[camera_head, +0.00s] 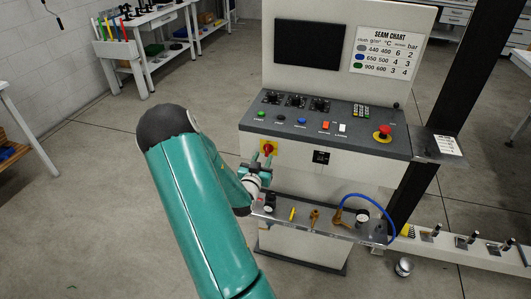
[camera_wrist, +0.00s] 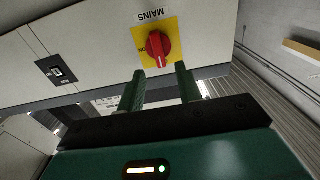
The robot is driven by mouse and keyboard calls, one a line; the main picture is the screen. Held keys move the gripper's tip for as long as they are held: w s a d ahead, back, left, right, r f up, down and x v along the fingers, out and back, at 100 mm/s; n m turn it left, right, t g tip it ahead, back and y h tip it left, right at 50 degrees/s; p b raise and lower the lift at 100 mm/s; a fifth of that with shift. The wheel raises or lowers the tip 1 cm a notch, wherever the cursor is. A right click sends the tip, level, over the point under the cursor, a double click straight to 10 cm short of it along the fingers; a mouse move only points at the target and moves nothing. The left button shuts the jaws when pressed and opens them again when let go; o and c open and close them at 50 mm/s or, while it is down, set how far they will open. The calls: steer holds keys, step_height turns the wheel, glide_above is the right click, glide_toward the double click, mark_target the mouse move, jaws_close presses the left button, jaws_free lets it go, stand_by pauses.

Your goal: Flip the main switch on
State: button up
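The main switch is a red rotary knob (camera_wrist: 158,46) on a yellow plate (camera_wrist: 173,27) labelled MAINS, which appears upside down in the wrist view. A pale mark shows on the knob's lower part there. In the head view the switch (camera_head: 268,148) is on the console's front face, below the sloping panel, at its left end. My gripper (camera_wrist: 159,78) is open, its two green fingers apart with nothing between them. The fingertips are just short of the knob, which shows between and beyond them. In the head view my gripper (camera_head: 261,163) is close in front of the switch.
The console panel (camera_head: 335,127) carries dials, buttons and a red emergency stop (camera_head: 382,133). A small black counter (camera_head: 321,157) is right of the switch. Below, a metal shelf (camera_head: 326,228) holds small tools and a blue hose (camera_head: 373,197). The floor at left is clear.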

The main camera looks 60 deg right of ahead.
mark_target(267, 149)
steer(key=d, duration=0.4)
steer(key=shift+w+d, duration=0.1)
steer(key=shift+w, duration=0.25)
jaws_close()
